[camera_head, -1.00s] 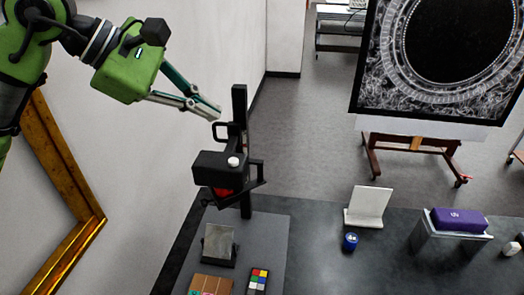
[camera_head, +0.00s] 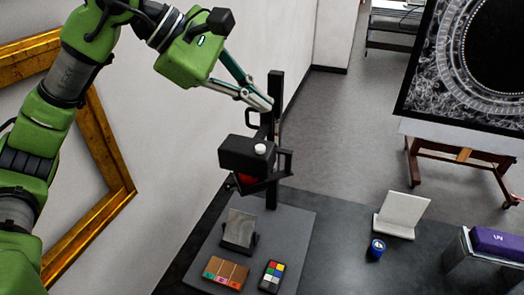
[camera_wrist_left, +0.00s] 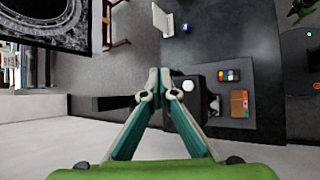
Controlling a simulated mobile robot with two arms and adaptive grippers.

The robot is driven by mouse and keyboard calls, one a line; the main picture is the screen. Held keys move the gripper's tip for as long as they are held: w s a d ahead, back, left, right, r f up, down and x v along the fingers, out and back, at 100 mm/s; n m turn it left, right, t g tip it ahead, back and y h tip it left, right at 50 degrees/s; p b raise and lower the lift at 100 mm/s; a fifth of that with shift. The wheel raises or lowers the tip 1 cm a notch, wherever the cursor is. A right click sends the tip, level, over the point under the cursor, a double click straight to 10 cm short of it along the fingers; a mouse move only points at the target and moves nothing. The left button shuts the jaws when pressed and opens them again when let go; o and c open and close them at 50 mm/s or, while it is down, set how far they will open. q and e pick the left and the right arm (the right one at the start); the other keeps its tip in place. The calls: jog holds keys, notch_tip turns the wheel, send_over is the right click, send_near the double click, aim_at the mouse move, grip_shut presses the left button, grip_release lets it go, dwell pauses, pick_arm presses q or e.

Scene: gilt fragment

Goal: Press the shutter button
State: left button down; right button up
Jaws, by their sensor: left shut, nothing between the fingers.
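The shutter button is a white round knob (camera_head: 260,149) on top of a black camera (camera_head: 240,152), which is mounted on a black upright post (camera_head: 273,130). The button also shows in the left wrist view (camera_wrist_left: 188,86), just right of the fingertips. My left gripper (camera_head: 268,104) is shut and empty. Its fingertips are above the camera in the head view, close to the post and apart from the button. In the left wrist view the gripper's fingers (camera_wrist_left: 159,76) meet at the tips and partly cover the camera body. My right gripper is not in view.
Below the camera, a grey base (camera_head: 290,240) holds a small tilted plate (camera_head: 240,227), a brown block (camera_head: 225,273) and a colour chart (camera_head: 271,276). A white stand (camera_head: 402,214) and blue jar (camera_head: 376,248) stand to the right. A gilt frame (camera_head: 105,165) leans at left.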

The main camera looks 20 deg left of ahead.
pick_arm(q)
jog(key=b, duration=0.4)
send_over(257, 148)
notch_tip(257, 148, down, 6)
jog(key=shift+a+r, duration=0.15)
jog(key=shift+r, duration=0.1)
jog(key=shift+w+f+b, duration=0.1)
jog(key=shift+f+b, duration=0.2)
jog(key=shift+f, duration=0.2)
dwell(0.3)
jog(key=shift+f+b, duration=0.4)
